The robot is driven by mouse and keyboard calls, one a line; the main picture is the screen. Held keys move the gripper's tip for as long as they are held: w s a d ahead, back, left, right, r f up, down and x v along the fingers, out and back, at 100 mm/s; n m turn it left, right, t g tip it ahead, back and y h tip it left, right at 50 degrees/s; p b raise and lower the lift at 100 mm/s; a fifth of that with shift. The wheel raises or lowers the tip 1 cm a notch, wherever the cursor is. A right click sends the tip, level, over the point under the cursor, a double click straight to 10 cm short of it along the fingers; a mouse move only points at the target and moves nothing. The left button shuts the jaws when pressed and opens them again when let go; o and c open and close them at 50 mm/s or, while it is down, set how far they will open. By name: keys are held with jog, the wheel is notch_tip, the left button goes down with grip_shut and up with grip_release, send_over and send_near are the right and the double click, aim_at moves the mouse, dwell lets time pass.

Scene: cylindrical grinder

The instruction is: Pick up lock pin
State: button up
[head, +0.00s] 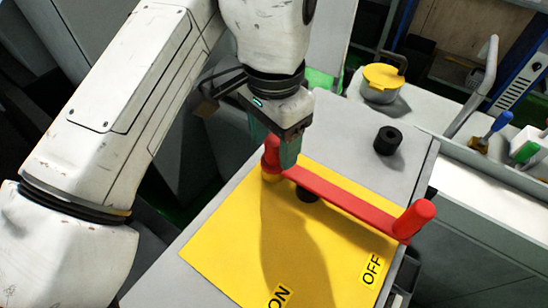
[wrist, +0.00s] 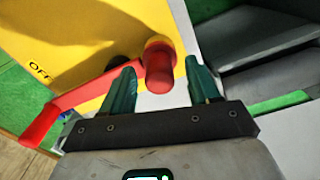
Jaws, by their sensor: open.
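A red round-headed pin (head: 271,157) stands at the left end of a red bar (head: 345,195) over a yellow panel (head: 235,235). No label names it as the lock pin. In the wrist view the red pin (wrist: 158,66) shows between my two green fingers, with gaps on both sides. My gripper (head: 286,150) is open, just beside and over the pin in the head view, and partly hides it. The wrist view also shows my gripper (wrist: 161,68) empty. A thicker red handle (head: 413,220) stands at the bar's other end, near the OFF label.
A black cylindrical knob (head: 388,140) stands on the grey top behind the bar. A yellow-lidded pot (head: 383,82) is farther back. A bench at right holds a blue-handled tool (head: 495,130). The yellow panel's front is clear.

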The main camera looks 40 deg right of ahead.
jog(key=shift+f+b, duration=0.45)
jog(key=shift+f, duration=0.45)
grip_shut()
